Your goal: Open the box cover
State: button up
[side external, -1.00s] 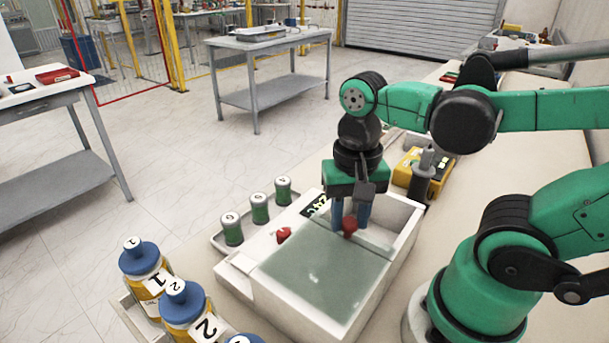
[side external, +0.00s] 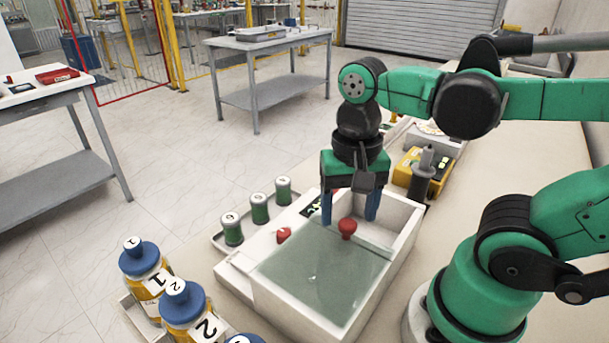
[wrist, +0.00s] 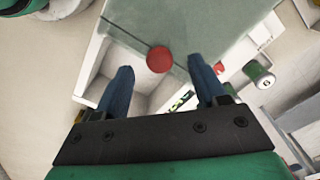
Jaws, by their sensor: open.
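The white box (side external: 402,232) has a translucent grey-green cover (side external: 315,277) over its near part. The far part of the box is uncovered, and the wrist view shows its white interior (wrist: 150,88). A red round knob (side external: 347,228) stands near the cover's far edge; it also shows in the wrist view (wrist: 160,60). My gripper (side external: 349,220) points down over the box at this edge. Its two blue fingers are spread wide, one on each side of the knob, with visible gaps. In the wrist view my gripper (wrist: 161,77) holds nothing.
A second red piece (side external: 284,235) sits on the box's left ledge. Several green jars (side external: 260,208) stand in a tray to the left. Blue-capped bottles (side external: 186,305) stand at the front left. A yellow device (side external: 420,172) is behind the box.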

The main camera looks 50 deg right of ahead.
aim_at(312, 216)
jog(key=shift+r, duration=2.05)
jog(key=w+f+n+t, duration=0.1)
jog(key=w+n+t, duration=0.1)
jog(key=w+f+n+t, duration=0.1)
jog(key=w+n+t, duration=0.1)
jog(key=n, duration=0.1)
jog(key=w+f+n+t, duration=0.1)
jog(key=w+n, duration=0.1)
jog(key=shift+w+d+f+t, duration=0.15)
jog(key=shift+w+d+t, duration=0.1)
jog(key=shift+t, duration=0.15)
jog(key=shift+w+n+t, duration=0.55)
jog(key=shift+n+t, duration=0.15)
jog(key=shift+n, duration=0.3)
